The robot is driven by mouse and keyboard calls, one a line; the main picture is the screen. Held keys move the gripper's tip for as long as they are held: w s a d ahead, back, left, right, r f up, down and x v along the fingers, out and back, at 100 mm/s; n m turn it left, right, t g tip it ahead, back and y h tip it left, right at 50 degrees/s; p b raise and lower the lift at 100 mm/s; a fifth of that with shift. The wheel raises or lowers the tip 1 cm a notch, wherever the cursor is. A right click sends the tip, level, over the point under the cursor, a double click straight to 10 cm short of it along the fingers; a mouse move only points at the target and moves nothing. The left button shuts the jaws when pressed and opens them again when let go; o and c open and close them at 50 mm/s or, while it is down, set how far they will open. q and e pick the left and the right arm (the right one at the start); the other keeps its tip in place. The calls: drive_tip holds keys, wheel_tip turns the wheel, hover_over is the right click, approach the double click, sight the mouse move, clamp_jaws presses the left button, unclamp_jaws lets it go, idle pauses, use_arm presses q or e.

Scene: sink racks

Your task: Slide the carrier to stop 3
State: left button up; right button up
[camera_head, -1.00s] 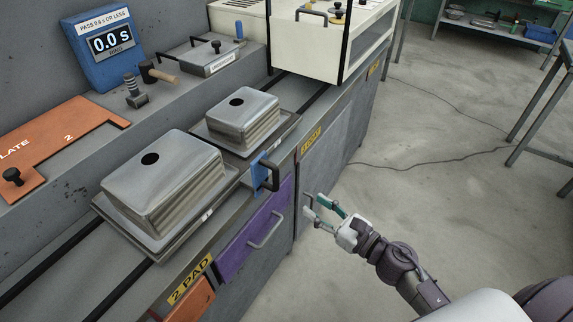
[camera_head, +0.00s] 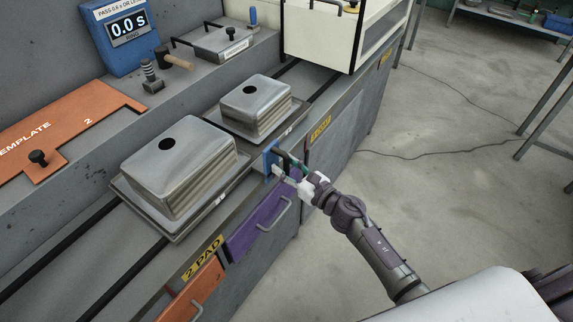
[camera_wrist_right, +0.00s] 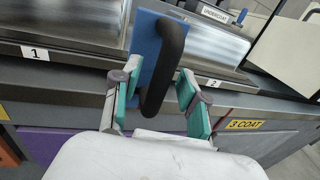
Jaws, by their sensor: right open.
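The carrier's trays (camera_head: 190,222) sit on two dark rails and bear two upside-down steel sinks, a larger one (camera_head: 178,165) at the left and a smaller one (camera_head: 255,105) farther back. A blue plate (camera_head: 269,160) with a black bar handle stands at the front edge between them. In the right wrist view the handle (camera_wrist_right: 165,60) rises between my fingers, in front of the blue plate (camera_wrist_right: 143,40). My right gripper (camera_head: 287,167) is open, with a teal-padded finger on each side of the handle; contact cannot be told. My left gripper is out of view.
Yellow labels mark the counter front: "2 PAD" (camera_head: 203,258) and another (camera_head: 320,129), read as "3 COAT" in the wrist view (camera_wrist_right: 245,125). A cream booth (camera_head: 320,35) stands over the far rails. A purple drawer (camera_head: 262,222) lies below the handle.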

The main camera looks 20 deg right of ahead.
clamp_jaws()
idle(0.4)
drive_tip(key=shift+d, duration=0.1)
drive_tip(key=w+d+b, duration=1.3)
drive_tip(key=d+b, duration=0.1)
drive_tip(key=d, duration=0.3)
drive_tip(key=shift+w, duration=0.2)
drive_tip(key=shift+r, duration=0.1)
